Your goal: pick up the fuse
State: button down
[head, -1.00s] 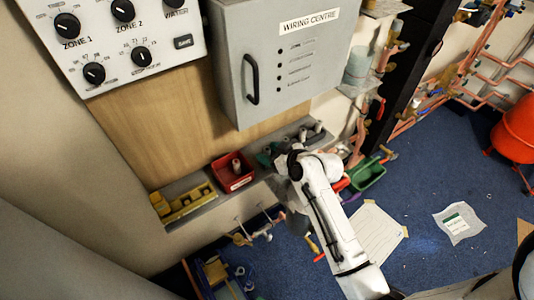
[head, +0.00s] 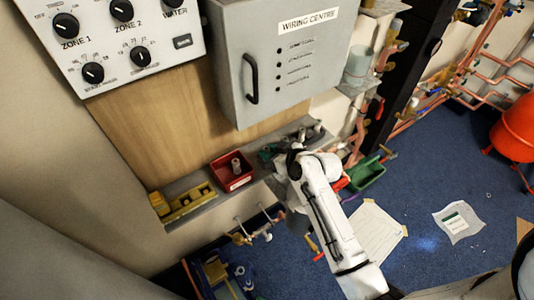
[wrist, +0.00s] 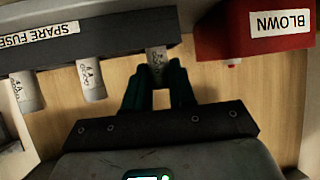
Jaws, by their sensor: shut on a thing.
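My gripper (wrist: 157,82) is shut on a pale cylindrical fuse (wrist: 157,59), with one dark finger on each side of it. The fuse's far end meets the dark rack labelled SPARE FUSE (wrist: 95,44); I cannot tell whether it is still seated there. Two more pale fuses, one near (wrist: 91,80) and one farther left (wrist: 27,92), stick out of the rack. In the head view my gripper (head: 268,155) is dark and small at the grey ledge, and my arm hides the held fuse.
A red bin labelled BLOWN (wrist: 268,30) is just right of the rack in the wrist view; the red bin (head: 232,184) also shows in the head view. A yellow holder (head: 190,203) sits left on the ledge. The wiring centre cabinet (head: 272,75) is above.

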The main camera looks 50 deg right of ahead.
jog(key=shift+r, duration=0.1)
jog(key=shift+r, duration=0.6)
jog(key=w+r+v, duration=0.1)
jog(key=v, duration=0.8)
jog(key=r+b+v, duration=0.1)
jog(key=r+v, duration=0.1)
jog(key=v, duration=0.7)
jog(key=shift+w+a, duration=0.4)
